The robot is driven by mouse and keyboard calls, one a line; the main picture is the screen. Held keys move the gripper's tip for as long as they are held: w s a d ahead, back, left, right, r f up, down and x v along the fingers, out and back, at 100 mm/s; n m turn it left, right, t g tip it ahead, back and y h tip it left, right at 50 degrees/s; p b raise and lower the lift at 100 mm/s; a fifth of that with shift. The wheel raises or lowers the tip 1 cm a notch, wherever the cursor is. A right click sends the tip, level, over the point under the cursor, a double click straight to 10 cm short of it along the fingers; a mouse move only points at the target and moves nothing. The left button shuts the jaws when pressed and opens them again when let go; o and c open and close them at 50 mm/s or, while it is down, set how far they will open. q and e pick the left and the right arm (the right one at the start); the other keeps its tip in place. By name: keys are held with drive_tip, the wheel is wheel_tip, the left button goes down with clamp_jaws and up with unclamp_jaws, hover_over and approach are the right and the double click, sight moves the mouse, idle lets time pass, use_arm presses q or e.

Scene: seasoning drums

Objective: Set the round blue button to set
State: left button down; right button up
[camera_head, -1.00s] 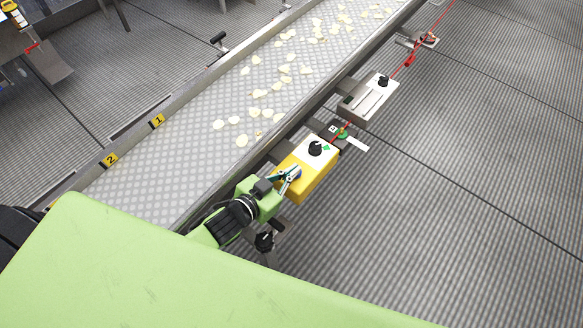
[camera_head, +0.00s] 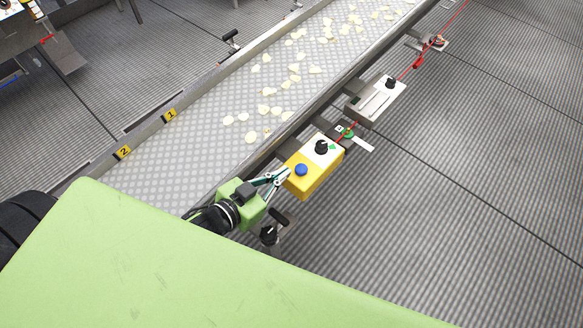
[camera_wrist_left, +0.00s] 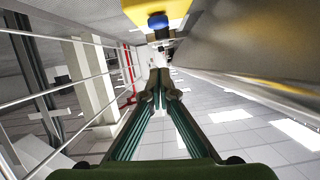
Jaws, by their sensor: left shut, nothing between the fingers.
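The round blue button (camera_head: 301,170) sits on the front end of the yellow box (camera_head: 316,181), which is mounted beside the conveyor. In the left wrist view the blue button (camera_wrist_left: 158,21) shows at the top, under the yellow box (camera_wrist_left: 150,8). My left gripper (camera_head: 284,174) is shut and empty, just left of the button and apart from it. In the left wrist view its fingertips (camera_wrist_left: 160,74) meet below the button. Whether the button is pressed in or out I cannot tell. My right gripper is not in view.
A black knob (camera_head: 321,147) stands on the same box, behind the button. A grey box with a black knob (camera_head: 377,101) is farther along. The conveyor (camera_head: 200,150) carries pale chips. Another black knob (camera_head: 269,235) is below my gripper. Open floor lies to the right.

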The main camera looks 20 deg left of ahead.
use_arm(q)
drive_tip(key=shift+v, duration=0.95)
drive_tip(key=shift+d, duration=0.1)
